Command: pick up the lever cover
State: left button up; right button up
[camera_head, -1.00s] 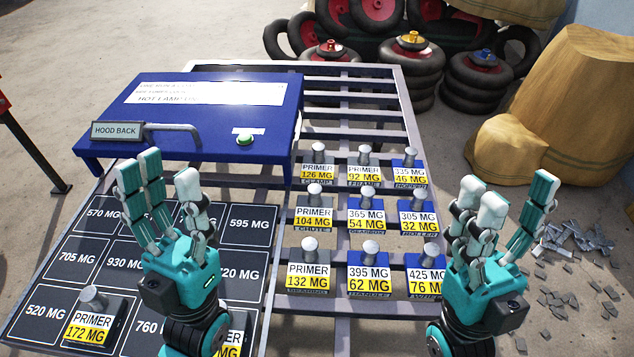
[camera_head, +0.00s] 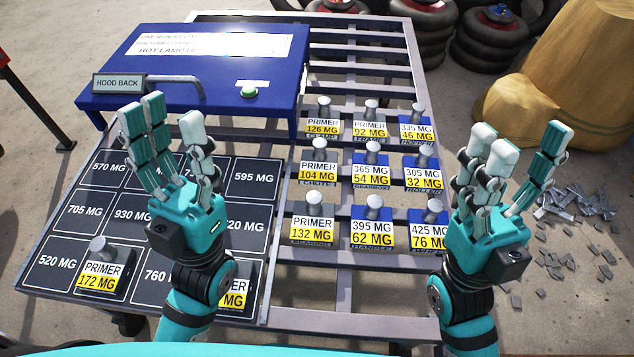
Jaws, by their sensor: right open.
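Several blue-and-grey blocks with silver knobs and white-and-yellow labels stand in rows on the rack, such as the PRIMER 132 MG block (camera_head: 312,231), the 395 MG block (camera_head: 373,232) and the 305 MG block (camera_head: 424,172). My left gripper (camera_head: 160,118) is open and empty above the dark tile board. My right gripper (camera_head: 518,142) is open and empty right of the blocks, in front of part of the 425 MG block (camera_head: 427,237).
A blue hooded box (camera_head: 205,95) with a handle and a green button stands at the back left. The dark tile board (camera_head: 105,216) holds the PRIMER 172 MG block (camera_head: 103,276) and another, partly hidden by my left arm. Sacks (camera_head: 560,75) and grey scraps lie at right.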

aim_at(106, 271)
jog(key=u, duration=1.9)
